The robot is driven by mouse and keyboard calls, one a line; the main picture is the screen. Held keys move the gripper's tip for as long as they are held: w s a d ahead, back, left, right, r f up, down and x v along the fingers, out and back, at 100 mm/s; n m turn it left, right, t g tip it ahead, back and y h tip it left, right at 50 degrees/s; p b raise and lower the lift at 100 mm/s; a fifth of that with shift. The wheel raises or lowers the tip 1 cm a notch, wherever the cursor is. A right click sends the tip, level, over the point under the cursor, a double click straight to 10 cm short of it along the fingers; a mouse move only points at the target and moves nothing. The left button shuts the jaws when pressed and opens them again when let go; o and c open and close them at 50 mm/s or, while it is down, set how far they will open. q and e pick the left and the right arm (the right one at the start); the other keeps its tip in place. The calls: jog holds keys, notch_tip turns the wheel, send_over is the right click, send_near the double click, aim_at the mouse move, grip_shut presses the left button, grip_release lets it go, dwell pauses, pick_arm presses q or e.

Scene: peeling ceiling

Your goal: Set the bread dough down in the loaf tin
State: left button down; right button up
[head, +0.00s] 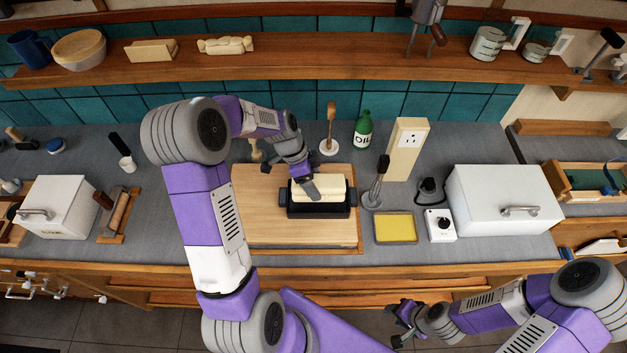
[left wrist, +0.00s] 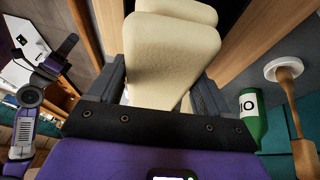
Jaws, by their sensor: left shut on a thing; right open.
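The pale bread dough (head: 331,185) is at the black loaf tin (head: 320,212), which sits on the wooden board. The dough's top stands above the tin's rim; I cannot tell whether it rests on the tin's floor. My left gripper (head: 308,188) is shut on the dough from above, at its left part. In the left wrist view the dough (left wrist: 172,50) fills the space between the two dark fingers, and its cream surface looks smooth. My right gripper (head: 404,322) is open and empty, low in front of the counter.
The wooden board (head: 262,215) has bare room left of the tin. A green oil bottle (head: 363,128), a whisk (head: 377,182), an outlet post (head: 405,148) and a yellow tray (head: 395,227) stand nearby. White boxes (head: 500,200) (head: 62,200) flank the work area.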

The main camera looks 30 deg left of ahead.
pick_arm(q)
jog(key=shift+f+b, duration=2.05)
jog(key=shift+f, duration=0.05)
jog(key=shift+f+b, duration=0.3)
jog(key=shift+b, duration=0.05)
grip_release()
jog(key=v, duration=0.7)
jog(key=shift+r, duration=0.3)
